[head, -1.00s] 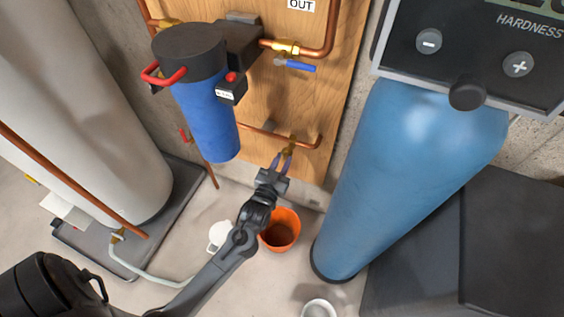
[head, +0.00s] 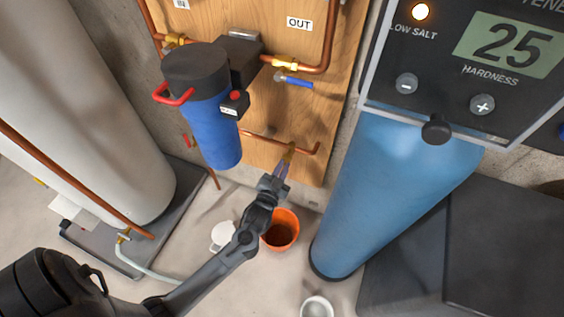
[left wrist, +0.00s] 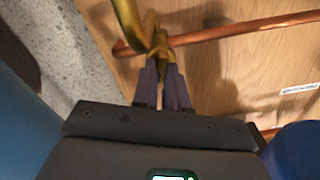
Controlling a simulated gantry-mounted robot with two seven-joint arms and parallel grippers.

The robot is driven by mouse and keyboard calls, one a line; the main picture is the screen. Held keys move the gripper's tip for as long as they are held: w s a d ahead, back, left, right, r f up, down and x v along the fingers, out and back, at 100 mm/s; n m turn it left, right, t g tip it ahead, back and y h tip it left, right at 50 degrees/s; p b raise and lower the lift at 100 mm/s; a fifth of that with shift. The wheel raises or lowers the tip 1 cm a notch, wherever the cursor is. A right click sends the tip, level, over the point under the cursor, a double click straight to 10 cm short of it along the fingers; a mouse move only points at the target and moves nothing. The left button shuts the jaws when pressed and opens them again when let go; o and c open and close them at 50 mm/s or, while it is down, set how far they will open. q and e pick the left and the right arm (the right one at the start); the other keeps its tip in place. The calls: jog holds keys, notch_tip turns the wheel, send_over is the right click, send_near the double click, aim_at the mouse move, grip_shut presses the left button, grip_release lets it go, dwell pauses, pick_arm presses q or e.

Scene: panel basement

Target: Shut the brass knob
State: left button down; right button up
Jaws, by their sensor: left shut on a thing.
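The brass knob (left wrist: 158,45) sits on a brass valve (left wrist: 131,20) on the low copper pipe against the wooden panel. In the head view the brass fitting (head: 291,149) shows just above my left gripper's fingertips. My left gripper (head: 281,166) reaches up to it from below, and in the left wrist view its purple-grey fingers (left wrist: 162,67) are close together on the knob. The fingers hide part of the knob, so its exact turn angle is unclear. My right gripper is not in view.
An orange bucket (head: 281,232) stands on the floor below the valve, beside a white jug (head: 223,236). A blue filter housing (head: 208,137) hangs left of the valve. A tall blue softener tank (head: 385,190) stands close on the right. A white cup (head: 318,308) is in front.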

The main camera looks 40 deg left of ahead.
pick_arm(q)
jog(key=m+p, duration=0.4)
jog(key=shift+r, duration=0.3)
jog(key=m+p, duration=0.2)
jog(key=shift+f+m, duration=0.1)
jog(key=shift+m, duration=0.2)
jog(key=m+p, duration=0.2)
jog(key=m, duration=0.1)
jog(key=shift+f+m+p, duration=0.15)
jog(key=shift+m+p, duration=0.15)
jog(key=shift+f+m+p, duration=0.1)
jog(key=shift+m+p, duration=0.5)
jog(key=shift+m, duration=0.6)
jog(key=shift+d+m, duration=0.1)
jog(key=shift+m, duration=0.2)
jog(key=shift+f, duration=0.1)
jog(key=c, duration=1.2)
grip_release()
jog(key=shift+o, duration=0.2)
